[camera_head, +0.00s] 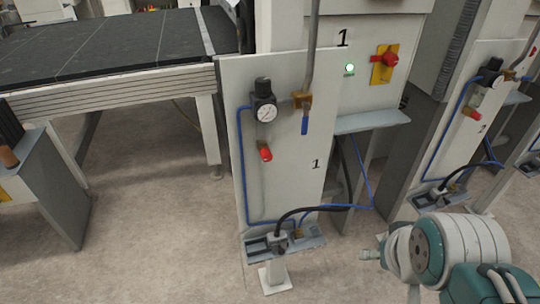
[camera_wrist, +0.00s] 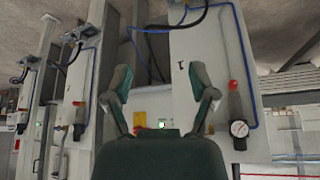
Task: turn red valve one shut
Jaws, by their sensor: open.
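The red valve (camera_head: 265,153) is a short red handle below a round pressure gauge (camera_head: 266,113) on a pale panel (camera_head: 285,180) marked 1. It hangs slightly tilted. In the wrist view the scene is upside down, and the red valve (camera_wrist: 233,86) is right of my gripper (camera_wrist: 160,72), near the gauge (camera_wrist: 239,128). My gripper's two fingers are spread apart and empty, touching nothing visible. In the head view my arm is at the lower right, apart from the panel; the fingers cannot be made out there.
A blue-handled valve (camera_head: 305,125) on a pipe is right of the gauge. A red knob (camera_head: 389,59) on a yellow plate and a lit green light (camera_head: 349,68) are on the machine behind. A similar panel (camera_head: 455,130) is at right. Floor (camera_head: 160,235) left of the panel is clear.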

